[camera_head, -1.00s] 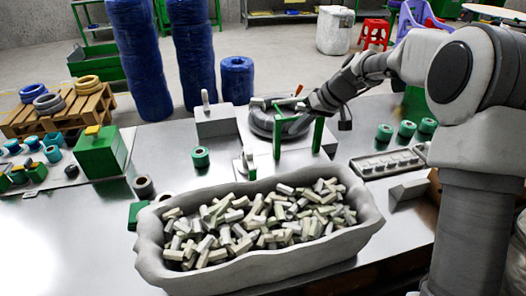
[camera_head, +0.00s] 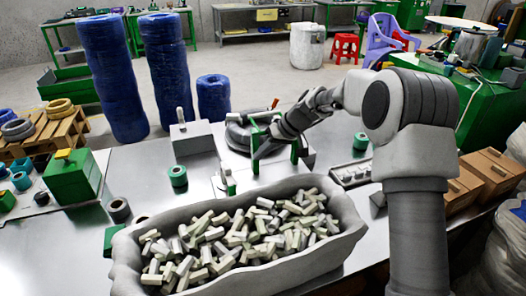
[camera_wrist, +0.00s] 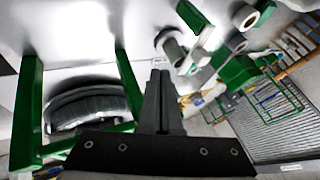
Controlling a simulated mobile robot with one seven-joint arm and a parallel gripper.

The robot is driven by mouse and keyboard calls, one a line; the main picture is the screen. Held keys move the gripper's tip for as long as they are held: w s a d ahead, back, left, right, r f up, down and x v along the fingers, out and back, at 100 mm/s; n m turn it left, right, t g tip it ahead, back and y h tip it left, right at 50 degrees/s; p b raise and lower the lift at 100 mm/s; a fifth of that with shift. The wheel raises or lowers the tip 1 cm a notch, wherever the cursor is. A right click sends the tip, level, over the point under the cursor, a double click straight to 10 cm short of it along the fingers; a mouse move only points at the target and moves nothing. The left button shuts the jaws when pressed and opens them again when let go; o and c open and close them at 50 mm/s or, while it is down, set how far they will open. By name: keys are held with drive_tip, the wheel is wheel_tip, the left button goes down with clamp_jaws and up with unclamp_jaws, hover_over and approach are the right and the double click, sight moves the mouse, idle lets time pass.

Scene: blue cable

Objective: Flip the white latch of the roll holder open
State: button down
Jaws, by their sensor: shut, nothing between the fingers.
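The roll holder's green frame (camera_head: 294,149) stands on the metal table behind the bin, with a dark grey roll (camera_head: 237,138) beside it. In the wrist view the green posts (camera_wrist: 26,112) and the roll (camera_wrist: 92,106) are left of my fingers. My gripper (camera_head: 257,160) is shut and empty, reaching down at the frame. Its closed fingertips (camera_wrist: 160,74) also show in the wrist view. A small pale upright piece (camera_head: 226,167) stands on a green part left of the frame. I cannot tell for sure which piece is the white latch, nor whether my fingertips touch anything.
A grey bin (camera_head: 335,249) full of pale pieces fills the front. A grey block (camera_head: 192,143) with a white upright stands to the left. A slotted tray (camera_head: 352,174) is to the right.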

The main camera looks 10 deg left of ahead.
sight(227, 170)
drive_tip(key=x, duration=0.6)
drive_tip(key=shift+b, duration=0.4)
drive_tip(key=shift+s+a+r, duration=0.1)
drive_tip(key=shift+s+a, duration=0.35)
drive_tip(key=shift+a, duration=0.4)
drive_tip(key=shift+s+a+r, duration=0.15)
drive_tip(key=shift+s+a, duration=0.3)
drive_tip(key=shift+a, duration=0.4)
drive_tip(key=shift+w, duration=0.15)
